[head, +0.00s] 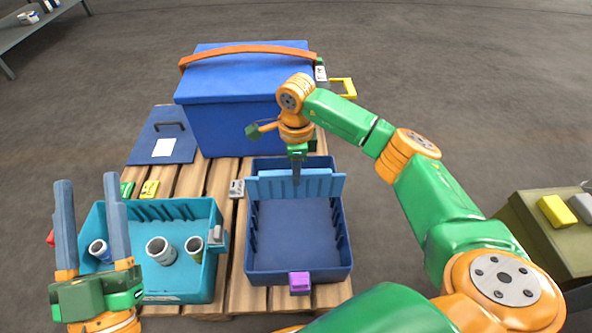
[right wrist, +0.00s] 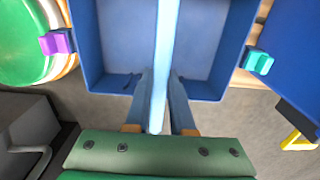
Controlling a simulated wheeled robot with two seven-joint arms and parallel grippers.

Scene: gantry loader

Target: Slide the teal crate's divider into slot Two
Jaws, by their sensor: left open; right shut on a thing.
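My right gripper (head: 297,181) is shut on a light blue divider (head: 270,187), which also shows edge-on in the right wrist view (right wrist: 167,40). The divider spans a dark blue crate (head: 262,271) near its far end. Its ends overlap the side rims, so it looks at or above rim height; whether its lower edge is inside is unclear. The crate's side walls have slot ribs; no slot labels are readable. The teal crate (head: 180,297) stands to the left, holding several pipe pieces. My left gripper (head: 87,180) is open and empty in front of the teal crate's left part.
A large blue box (head: 240,130) with an orange handle stands behind the dark blue crate. A purple clip (head: 299,282) sits on that crate's front rim, and a teal clip (right wrist: 259,62) shows in the right wrist view. An olive box (head: 540,235) stands at right.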

